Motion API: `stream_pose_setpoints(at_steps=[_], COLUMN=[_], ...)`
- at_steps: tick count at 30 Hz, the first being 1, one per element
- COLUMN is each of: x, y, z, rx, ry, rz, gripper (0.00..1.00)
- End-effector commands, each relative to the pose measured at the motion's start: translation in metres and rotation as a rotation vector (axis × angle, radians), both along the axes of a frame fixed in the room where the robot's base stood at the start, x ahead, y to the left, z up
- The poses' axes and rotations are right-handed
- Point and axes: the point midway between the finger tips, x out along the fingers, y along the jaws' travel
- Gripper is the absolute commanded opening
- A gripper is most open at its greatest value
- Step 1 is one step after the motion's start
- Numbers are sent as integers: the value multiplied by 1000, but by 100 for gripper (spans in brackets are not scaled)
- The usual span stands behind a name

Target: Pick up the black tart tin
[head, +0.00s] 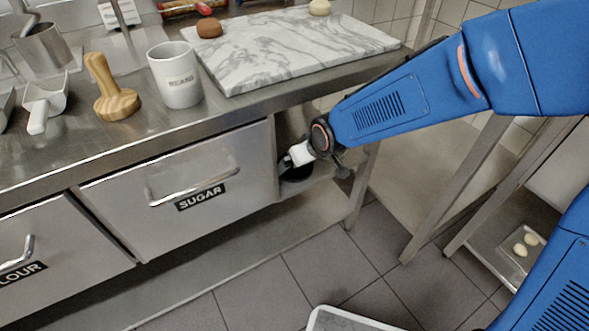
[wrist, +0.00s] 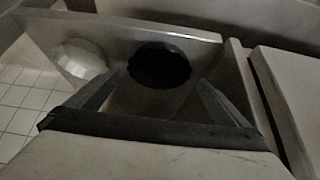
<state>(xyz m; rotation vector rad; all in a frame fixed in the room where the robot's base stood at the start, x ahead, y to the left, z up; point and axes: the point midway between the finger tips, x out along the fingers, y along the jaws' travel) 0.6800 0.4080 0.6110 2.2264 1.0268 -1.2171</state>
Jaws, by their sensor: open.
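The black tart tin (wrist: 160,65) shows in the wrist view as a dark round shape with a fluted rim, lying on a grey metal shelf (wrist: 207,55). My gripper (wrist: 160,79) is open, its two fingers apart on either side of the tin's near part in the picture. Nothing is between the fingers that I can see as held; whether they touch the tin I cannot tell. In the head view my gripper reaches into the open bay right of the sugar drawer, where a dark round shape (head: 297,173), probably the tin, is partly hidden by it.
A pale fluted tin (wrist: 80,58) lies left of the black one. The sugar drawer (head: 180,190) front borders the bay on the left. Above are the steel counter, a marble board (head: 290,48), a white mug (head: 175,76) and a wooden tamper (head: 112,90).

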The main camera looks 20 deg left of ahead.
Motion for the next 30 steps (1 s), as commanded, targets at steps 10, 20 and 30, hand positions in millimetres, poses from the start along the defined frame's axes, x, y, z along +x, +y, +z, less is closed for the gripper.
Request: stream_pose_setpoints(at_steps=[10, 20, 30], x=[11, 20, 20], y=[11, 21, 21], z=[-24, -44, -44], rx=[-1, 0, 0], ry=[2, -1, -1], rz=[-1, -1, -1], gripper=[100, 100, 71])
